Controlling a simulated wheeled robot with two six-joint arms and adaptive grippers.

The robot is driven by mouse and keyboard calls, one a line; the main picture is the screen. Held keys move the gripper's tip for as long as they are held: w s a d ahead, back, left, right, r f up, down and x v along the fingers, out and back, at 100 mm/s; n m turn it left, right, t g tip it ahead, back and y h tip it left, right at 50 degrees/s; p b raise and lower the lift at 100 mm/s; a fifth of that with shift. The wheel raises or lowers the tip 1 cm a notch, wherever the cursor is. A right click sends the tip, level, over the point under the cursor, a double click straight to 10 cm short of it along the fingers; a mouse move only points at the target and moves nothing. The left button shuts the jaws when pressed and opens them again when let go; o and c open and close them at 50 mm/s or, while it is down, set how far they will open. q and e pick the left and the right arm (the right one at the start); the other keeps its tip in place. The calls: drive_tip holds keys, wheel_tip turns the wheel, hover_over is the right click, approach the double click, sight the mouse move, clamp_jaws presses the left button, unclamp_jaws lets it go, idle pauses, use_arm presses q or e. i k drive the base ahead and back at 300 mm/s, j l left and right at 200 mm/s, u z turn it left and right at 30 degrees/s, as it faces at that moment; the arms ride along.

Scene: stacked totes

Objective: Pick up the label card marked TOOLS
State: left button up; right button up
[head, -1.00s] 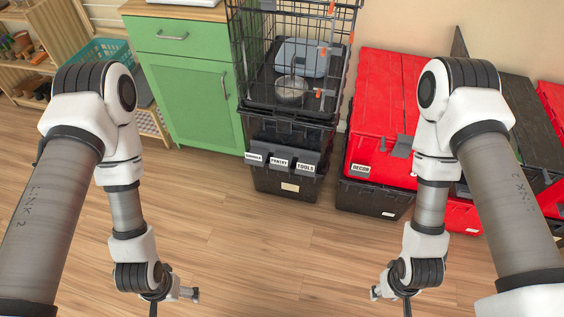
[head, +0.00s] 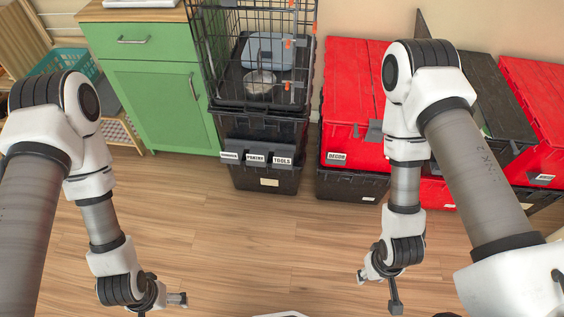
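The label card marked TOOLS (head: 282,161) is a small white card with dark letters. It sits at the right end of a grey holder on the front of the black tote stack (head: 266,183) at the back centre. Beside it are a card that reads PANTRY (head: 255,159) and another at the left (head: 229,155), hard to read. My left gripper (head: 166,303) is low at the left, partly cut off by the bottom edge, and looks open and empty. My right gripper (head: 379,292) is low at the right, open and empty. Both are well apart from the card.
A black wire crate (head: 212,60) with a bowl (head: 259,82) stands on the tote stack. A green cabinet (head: 159,105) is to the left. Red totes (head: 349,101), one with a DECOR card (head: 337,156), are to the right. The wooden floor (head: 250,240) in front is clear.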

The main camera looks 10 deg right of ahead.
sight(287, 161)
drive_tip(key=i+l+z, duration=0.1)
drive_tip(key=l, duration=0.3)
drive_tip(key=i+l, duration=0.2)
drive_tip(key=l, duration=0.2)
drive_tip(key=i+l+z, duration=0.15)
drive_tip(key=l, duration=0.25)
drive_tip(key=i+l+z, duration=0.1)
drive_tip(key=l, duration=0.3)
drive_tip(key=i, duration=0.1)
